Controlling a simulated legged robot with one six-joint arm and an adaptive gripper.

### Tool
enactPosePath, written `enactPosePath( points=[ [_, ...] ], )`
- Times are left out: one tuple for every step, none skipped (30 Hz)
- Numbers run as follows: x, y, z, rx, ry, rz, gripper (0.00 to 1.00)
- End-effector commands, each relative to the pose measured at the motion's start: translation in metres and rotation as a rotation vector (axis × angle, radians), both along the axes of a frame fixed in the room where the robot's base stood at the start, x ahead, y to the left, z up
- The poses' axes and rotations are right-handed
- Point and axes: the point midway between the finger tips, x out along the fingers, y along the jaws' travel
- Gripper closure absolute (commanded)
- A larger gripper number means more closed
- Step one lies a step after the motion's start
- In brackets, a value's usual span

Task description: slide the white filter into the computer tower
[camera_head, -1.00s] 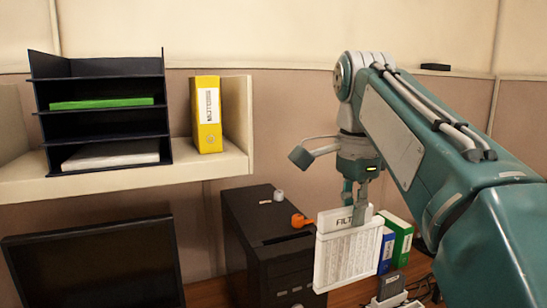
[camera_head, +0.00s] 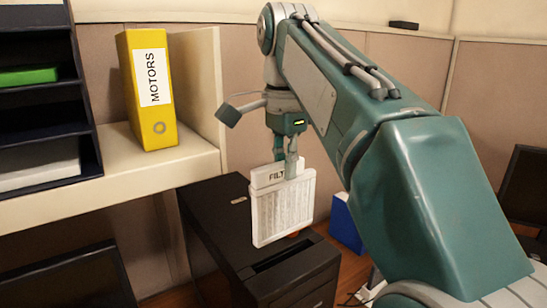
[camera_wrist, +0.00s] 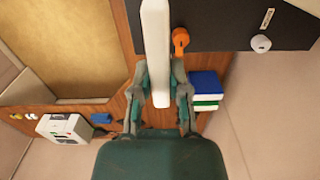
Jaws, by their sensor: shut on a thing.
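My gripper (camera_head: 291,165) is shut on the white filter (camera_head: 284,212), a flat pleated panel with a tab marked "FILT". The filter hangs upright in the air, and it shows edge-on between the fingers in the wrist view (camera_wrist: 156,50). The black computer tower (camera_head: 225,240) stands on the desk, with a dark slot (camera_head: 288,254) in its top near the front. In the head view the filter overlaps the tower's top, above and behind the slot in the picture. The gap between them cannot be judged exactly.
An orange object (camera_wrist: 181,38) and a small grey-white knob (camera_wrist: 261,43) lie on the tower's top. A shelf (camera_head: 120,170) with a yellow "MOTORS" binder (camera_head: 148,110) stands left. A blue binder (camera_head: 345,225) is right of the tower. A monitor (camera_head: 70,280) is at lower left.

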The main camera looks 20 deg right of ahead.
Motion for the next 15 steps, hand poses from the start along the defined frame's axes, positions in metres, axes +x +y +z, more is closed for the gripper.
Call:
enactPosePath(
  points=[
    [0.000,0.000,-0.002,-0.001,0.002,0.000,1.00],
    [0.000,0.001,-0.004,-0.001,0.002,0.000,1.00],
    [0.000,0.001,-0.007,-0.001,0.001,0.000,1.00],
    [0.000,0.001,-0.009,-0.001,0.001,0.000,1.00],
    [0.000,0.002,-0.012,-0.002,0.002,0.000,1.00],
    [0.000,0.003,-0.015,-0.002,0.003,0.000,1.00],
    [0.000,0.003,-0.018,-0.003,0.001,0.000,1.00],
    [0.000,0.003,-0.021,-0.003,0.001,0.000,1.00],
    [0.000,0.003,-0.024,-0.003,0.002,0.000,1.00],
    [0.000,0.003,-0.026,-0.003,0.002,0.000,1.00],
    [0.000,0.003,-0.028,-0.003,0.001,0.000,1.00],
    [0.000,0.003,-0.031,-0.003,0.001,0.000,1.00],
    [0.000,0.003,-0.032,-0.003,0.001,0.000,1.00],
    [0.000,0.003,-0.033,-0.003,0.001,0.000,1.00],
    [0.000,0.003,-0.035,-0.002,0.000,0.000,1.00]
  ],
)
